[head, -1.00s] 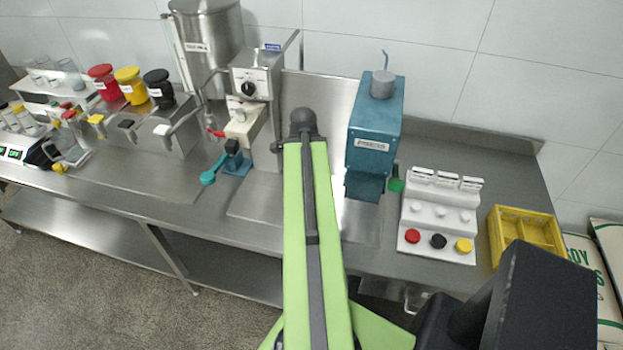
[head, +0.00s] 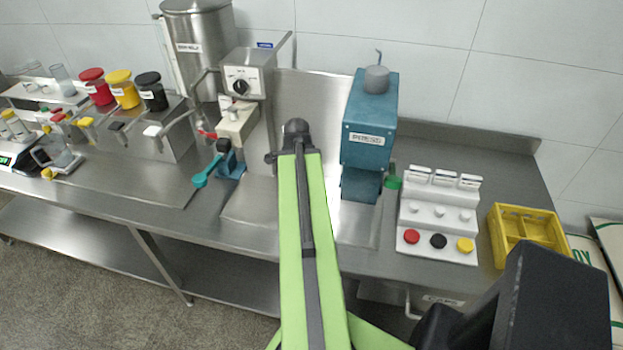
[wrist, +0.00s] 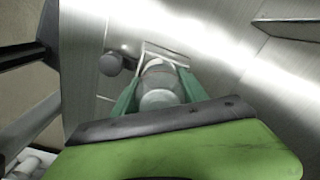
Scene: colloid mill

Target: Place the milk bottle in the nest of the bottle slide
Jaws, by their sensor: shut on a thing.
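My gripper (wrist: 158,84) is shut on the milk bottle (wrist: 160,98) in the wrist view. The bottle is pale, seen from above between the two green fingers. Just beyond it is a small pale-edged frame with a dark round knob (wrist: 112,64) on its left, which looks like the bottle slide (wrist: 168,52). The bottle's top overlaps the slide in this view; I cannot tell whether its base is seated in the nest or above it. In the head view my arm hides the bottle and gripper; a dark knob (head: 271,157) shows just left of the arm.
A blue press (head: 370,125) stands right of my arm. The grey mill (head: 246,80) with a teal scoop (head: 205,172) is to the left. A white button panel (head: 437,215) and a yellow crate (head: 528,228) are on the right. Jars (head: 123,90) stand at far left.

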